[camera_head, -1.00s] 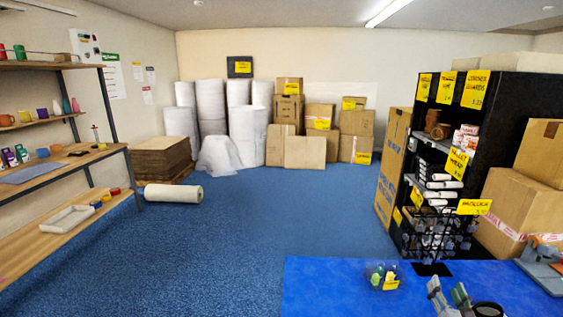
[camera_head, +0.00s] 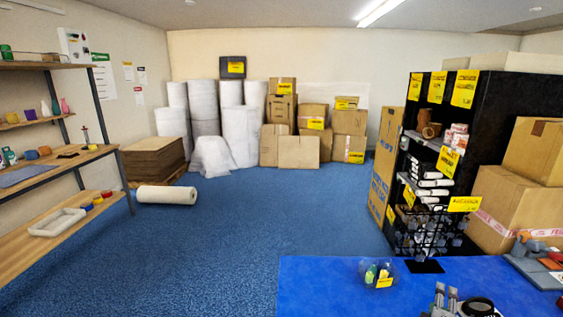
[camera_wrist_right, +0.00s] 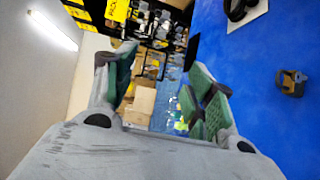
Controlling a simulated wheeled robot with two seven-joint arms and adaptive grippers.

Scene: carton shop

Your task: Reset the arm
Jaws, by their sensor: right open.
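My right gripper (camera_head: 446,297) shows at the bottom edge of the head view, over the right part of the blue table (camera_head: 325,285). In the right wrist view my right gripper (camera_wrist_right: 160,90) has its two green-padded fingers spread apart, with nothing between them. My left gripper is not in view.
A clear bowl (camera_head: 378,273) with small items stands on the table. A black ring-shaped thing (camera_head: 478,306) lies beside the gripper, and a grey and orange tool (camera_head: 537,258) is at the right. A black shelf (camera_head: 487,118) stands behind the table. The blue floor (camera_head: 240,235) is open at left.

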